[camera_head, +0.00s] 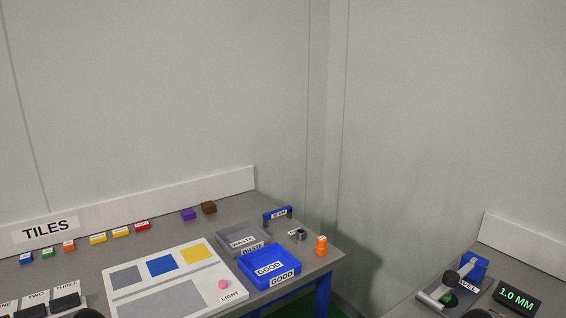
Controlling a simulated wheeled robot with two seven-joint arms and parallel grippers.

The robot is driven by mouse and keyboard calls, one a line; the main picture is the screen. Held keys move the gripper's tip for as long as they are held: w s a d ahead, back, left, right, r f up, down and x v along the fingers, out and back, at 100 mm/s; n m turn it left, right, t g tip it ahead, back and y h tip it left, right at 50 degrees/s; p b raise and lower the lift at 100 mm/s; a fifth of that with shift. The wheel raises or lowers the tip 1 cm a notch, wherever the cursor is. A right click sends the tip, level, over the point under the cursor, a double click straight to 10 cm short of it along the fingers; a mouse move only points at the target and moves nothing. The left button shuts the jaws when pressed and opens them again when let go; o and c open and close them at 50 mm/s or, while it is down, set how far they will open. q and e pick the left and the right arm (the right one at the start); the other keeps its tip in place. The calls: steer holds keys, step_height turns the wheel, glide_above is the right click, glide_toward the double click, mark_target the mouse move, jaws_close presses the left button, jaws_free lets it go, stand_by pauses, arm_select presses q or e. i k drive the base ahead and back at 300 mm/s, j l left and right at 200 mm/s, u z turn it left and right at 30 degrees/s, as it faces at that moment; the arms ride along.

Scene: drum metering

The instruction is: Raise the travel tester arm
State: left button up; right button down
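The travel tester (474,268) stands on the right-hand table, with a blue block at its back and a label ending in "VEL". I cannot tell the arm's exact angle. The display (516,298) beside it reads 1.0 MM. Neither of my grippers can be made out. A dark shape cut by the bottom edge below the tester is too little shown to name.
The left table holds a grey WASTE tray (243,239), a blue GOOD tray (270,266), an orange bottle-like piece (321,246), a white panel (230,300) with coloured squares and several coloured tiles along the back. A floor gap separates the tables; walls stand behind both.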

mark_target(451, 278)
steer(key=z, duration=1)
